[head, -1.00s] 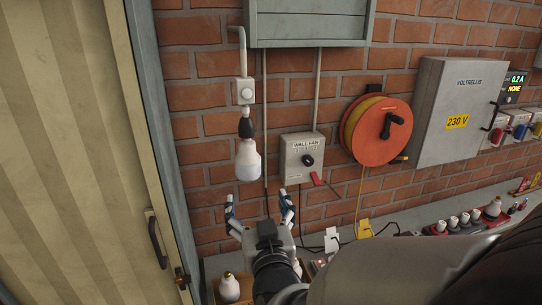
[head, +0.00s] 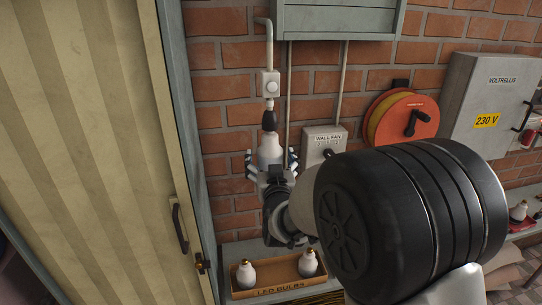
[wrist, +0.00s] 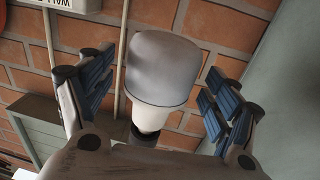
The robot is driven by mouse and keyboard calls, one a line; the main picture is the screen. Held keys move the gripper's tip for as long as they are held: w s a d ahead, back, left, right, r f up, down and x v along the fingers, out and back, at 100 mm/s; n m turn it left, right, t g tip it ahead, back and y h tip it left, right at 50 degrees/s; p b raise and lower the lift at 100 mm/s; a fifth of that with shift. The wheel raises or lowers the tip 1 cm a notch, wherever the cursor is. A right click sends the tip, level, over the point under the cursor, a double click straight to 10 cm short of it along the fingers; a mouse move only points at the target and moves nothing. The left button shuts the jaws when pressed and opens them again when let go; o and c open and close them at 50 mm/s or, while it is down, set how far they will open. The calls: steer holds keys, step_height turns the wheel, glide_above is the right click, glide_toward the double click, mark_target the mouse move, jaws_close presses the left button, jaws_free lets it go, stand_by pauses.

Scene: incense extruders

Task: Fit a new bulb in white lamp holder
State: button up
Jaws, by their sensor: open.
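A white bulb (head: 269,149) hangs dome-down from a black lamp holder (head: 270,120), under a white wall box (head: 270,84) on a pipe. My gripper (head: 270,160) is open around the lower part of this bulb in the head view. In the wrist view the bulb (wrist: 163,68) stands between my open fingers (wrist: 157,88), with a visible gap on each side. A dark part (wrist: 143,138) shows at its narrow end. A wooden tray (head: 285,288) marked LED BULBS holds a left bulb (head: 246,274) and a right bulb (head: 308,263), both upright with brass caps up.
A striped door (head: 110,150) stands at the left. More bulbs (head: 518,212) stand at the far right. My arm hides much of the bench.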

steer(key=shift+w+a, duration=0.1)
steer(key=shift+w, duration=0.5)
steer(key=shift+c, duration=0.4)
steer(key=c, duration=1.1)
steer(key=shift+n+g+y+b, duration=0.3)
steer(key=shift+n+y+b, duration=0.5)
steer(key=shift+y+b, duration=0.5)
steer(key=shift+r+n+g+y+b, duration=0.1)
steer(key=shift+n+g+y+b, duration=0.3)
steer(key=shift+n+y, duration=0.3)
steer(key=shift+n+g+y, duration=0.3)
steer(key=shift+y, duration=0.3)
